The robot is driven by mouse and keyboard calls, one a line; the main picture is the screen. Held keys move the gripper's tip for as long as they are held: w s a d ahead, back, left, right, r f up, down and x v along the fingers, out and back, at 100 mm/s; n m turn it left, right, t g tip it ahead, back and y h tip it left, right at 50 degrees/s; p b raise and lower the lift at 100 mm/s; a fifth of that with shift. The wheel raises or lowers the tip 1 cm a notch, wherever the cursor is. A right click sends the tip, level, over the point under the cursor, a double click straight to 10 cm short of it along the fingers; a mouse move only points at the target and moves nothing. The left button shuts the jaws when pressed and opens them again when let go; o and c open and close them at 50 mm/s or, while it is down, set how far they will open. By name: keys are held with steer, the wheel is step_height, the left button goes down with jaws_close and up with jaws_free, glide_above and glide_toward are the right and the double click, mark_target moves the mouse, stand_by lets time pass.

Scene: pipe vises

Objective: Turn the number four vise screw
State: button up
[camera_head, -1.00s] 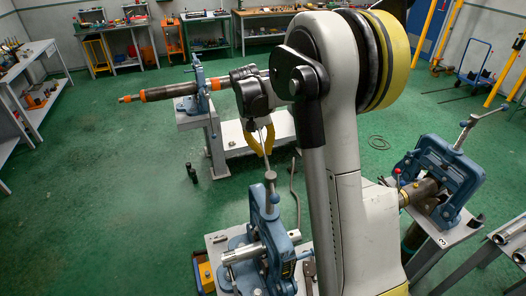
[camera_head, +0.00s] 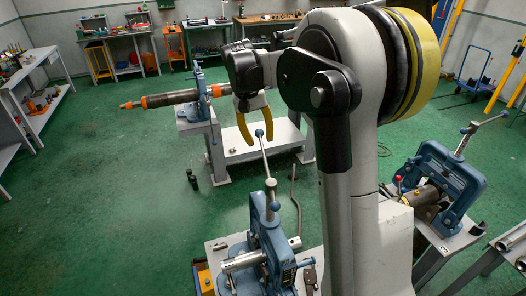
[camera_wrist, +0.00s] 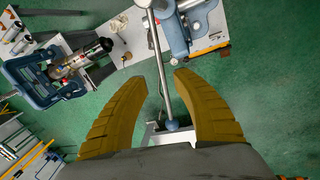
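The nearest blue vise (camera_head: 266,236) stands on a grey bench and clamps a short metal pipe (camera_head: 244,261). No number is readable on it. A thin grey handle bar (camera_head: 265,158) rises from its screw and ends in a blue ball knob (camera_head: 259,133). My gripper (camera_head: 258,141) is open above the vise, its yellow fingers on either side of the bar's knob end. In the wrist view the bar passes between my open gripper's fingertips (camera_wrist: 161,77), apart from both, and its knob (camera_wrist: 172,126) lies deep between the fingers.
Another blue vise (camera_head: 458,181) with a dark pipe stands at right, on a stand marked 3. A third vise (camera_head: 200,92) holds a long dark pipe (camera_head: 172,97) behind to the left. Green floor (camera_head: 100,200) is clear at left. Workbenches line the back wall.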

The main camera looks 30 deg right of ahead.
steer(key=shift+w+a+r, duration=0.1)
steer(key=shift+a+r, duration=0.05)
steer(key=shift+r, duration=0.75)
steer(key=shift+w+a+r, duration=0.1)
steer(key=shift+a+r, duration=0.05)
steer(key=shift+r, duration=0.7)
steer(key=s+a+r+n+t, duration=0.35)
steer(key=s+a, duration=0.55)
steer(key=s, duration=0.3)
steer(key=s+a+f+n+t+y, duration=0.1)
steer(key=s+a+f+t, duration=0.1)
steer(key=s+a+f, duration=0.3)
steer(key=s+a+f+t+y, duration=0.1)
steer(key=s+a+f+t, duration=0.15)
steer(key=s, duration=0.35)
step_height(320, 180, down, 28)
steer(key=b, duration=2.9)
steer(key=shift+d, duration=0.3)
steer(key=shift+w+f, duration=0.1)
steer(key=shift+f, duration=0.05)
